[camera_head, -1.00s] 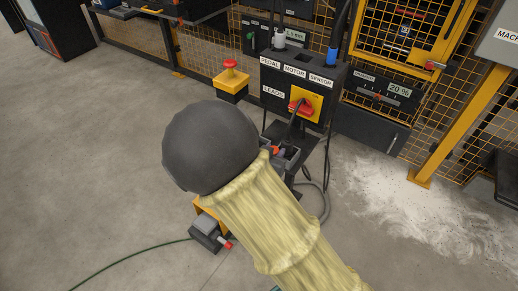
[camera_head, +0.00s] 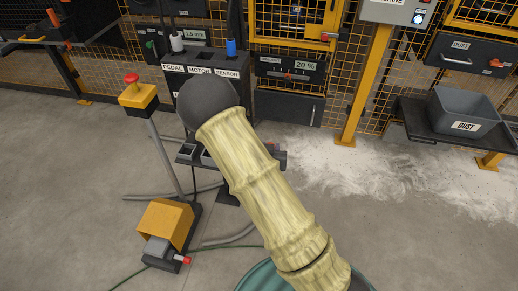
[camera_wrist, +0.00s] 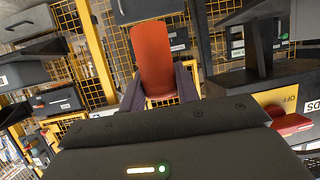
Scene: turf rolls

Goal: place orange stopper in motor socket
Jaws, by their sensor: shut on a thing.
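An orange stopper (camera_wrist: 155,58) stands up between the two dark fingers of my gripper (camera_wrist: 158,85) in the wrist view. The gripper is shut on its lower part, and the top of the stopper is free. The motor socket (camera_head: 203,56) is on top of a dark box, above the label MOTOR, between a white plug (camera_head: 177,42) at PEDAL and a blue plug (camera_head: 231,48) at SENSOR. No plug stands in the motor socket. My arm covers the lower front of the box in the head view. My gripper and the stopper are hidden there.
A yellow post-mounted box with a red button (camera_head: 137,94) stands left of the dark box. A yellow pedal housing (camera_head: 165,224) lies on the floor. Yellow mesh fencing (camera_head: 350,90) is behind. A grey dust bin (camera_head: 463,112) is at right, with pale dust on the floor.

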